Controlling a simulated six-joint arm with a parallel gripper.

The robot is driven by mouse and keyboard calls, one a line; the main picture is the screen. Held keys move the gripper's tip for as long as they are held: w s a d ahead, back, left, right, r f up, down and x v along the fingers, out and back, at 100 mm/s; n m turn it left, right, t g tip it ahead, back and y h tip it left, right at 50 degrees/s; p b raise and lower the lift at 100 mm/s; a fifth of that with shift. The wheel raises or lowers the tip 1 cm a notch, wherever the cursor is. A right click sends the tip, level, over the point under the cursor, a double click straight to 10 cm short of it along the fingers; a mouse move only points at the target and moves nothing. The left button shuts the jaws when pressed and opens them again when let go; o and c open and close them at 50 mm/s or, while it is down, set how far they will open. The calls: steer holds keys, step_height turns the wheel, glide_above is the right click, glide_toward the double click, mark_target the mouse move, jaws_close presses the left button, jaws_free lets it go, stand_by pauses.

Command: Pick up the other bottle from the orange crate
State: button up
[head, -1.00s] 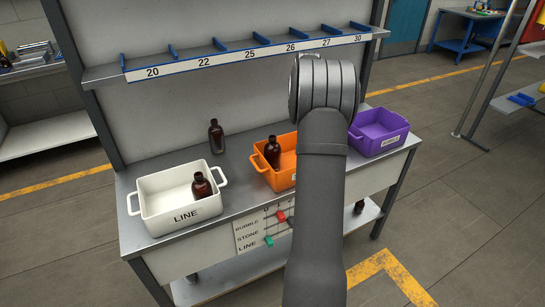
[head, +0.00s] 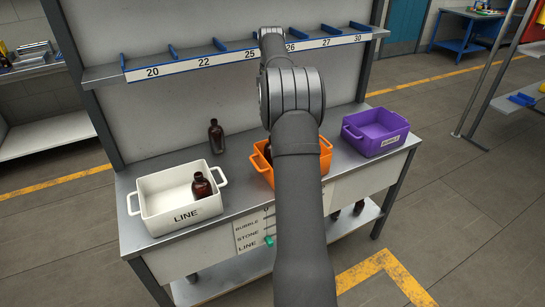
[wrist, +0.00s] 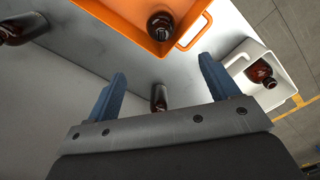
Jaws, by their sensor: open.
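The orange crate (head: 258,172) stands mid-bench in the head view, partly hidden by my arm. In the wrist view the orange crate (wrist: 118,14) is at the top edge, cut off. One brown bottle (wrist: 160,26) shows inside it; its dark edge also shows in the head view (head: 267,152). My gripper (wrist: 162,68) is open, with two blue fingers apart and nothing held. The crate and its bottle lie beyond the fingertips in the picture. In the head view my gripper is hidden behind my arm.
A white LINE crate (head: 160,217) holds a brown bottle (head: 201,185). Another bottle (head: 216,136) stands on the bench behind; it appears between my fingers in the wrist view (wrist: 158,98). A further bottle (wrist: 18,30) is at the wrist view's left. A purple crate (head: 365,146) stands right.

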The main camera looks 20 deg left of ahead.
step_height(320, 180, down, 10)
steer(key=shift+f, duration=0.2)
steer(key=shift+s+d+f, duration=0.1)
steer(key=shift+d+f, duration=0.05)
steer(key=shift+f, duration=1.2)
steer(key=shift+s+d+f, duration=0.1)
steer(key=shift+f, duration=1.2)
steer(key=shift+r, duration=0.1)
steer(key=c, duration=1.5)
